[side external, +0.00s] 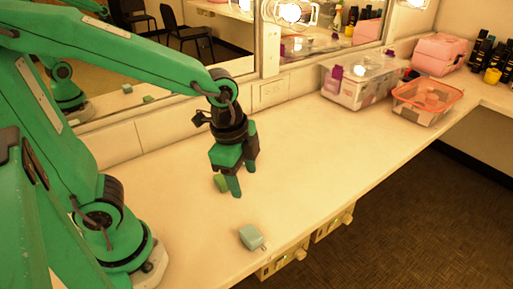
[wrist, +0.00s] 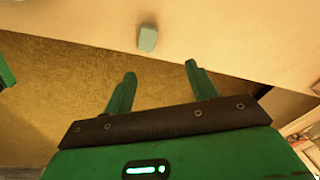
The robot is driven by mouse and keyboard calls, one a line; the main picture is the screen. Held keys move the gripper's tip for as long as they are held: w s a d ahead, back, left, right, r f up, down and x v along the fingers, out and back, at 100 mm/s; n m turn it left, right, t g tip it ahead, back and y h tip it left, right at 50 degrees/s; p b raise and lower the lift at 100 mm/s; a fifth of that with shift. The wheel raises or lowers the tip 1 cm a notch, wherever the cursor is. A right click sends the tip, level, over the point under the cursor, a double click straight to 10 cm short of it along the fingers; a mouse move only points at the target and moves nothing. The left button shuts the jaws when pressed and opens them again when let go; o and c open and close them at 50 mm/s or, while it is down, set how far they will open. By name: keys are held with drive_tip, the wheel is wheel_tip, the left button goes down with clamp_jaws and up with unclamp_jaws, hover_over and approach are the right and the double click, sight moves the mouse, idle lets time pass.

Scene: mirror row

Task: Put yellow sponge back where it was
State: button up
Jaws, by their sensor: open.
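A small yellow-green block, which looks like the yellow sponge (side external: 220,184), is on the counter at the lower left of my gripper's near finger in the side view. I cannot tell whether they touch. My gripper (side external: 243,182) points down, low over the counter, with its two fingers apart. In the wrist view, my gripper (wrist: 161,82) shows empty between its spread fingers, and I make out no sponge there.
A pale teal block (side external: 250,237) lies near the counter's front edge; a teal block also shows in the wrist view (wrist: 148,38). A clear bin (side external: 352,92), an orange-rimmed tray (side external: 425,112) and a pink case (side external: 440,52) stand right. Mid-counter is clear.

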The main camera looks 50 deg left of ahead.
drive_tip(key=s+a+r+n+t, duration=0.3)
drive_tip(key=a+r+n, duration=0.4)
drive_tip(key=n, duration=0.5)
drive_tip(key=shift+s+a+t+y, duration=0.3)
drive_tip(key=shift+s+a, duration=0.2)
drive_tip(key=shift+s, duration=0.25)
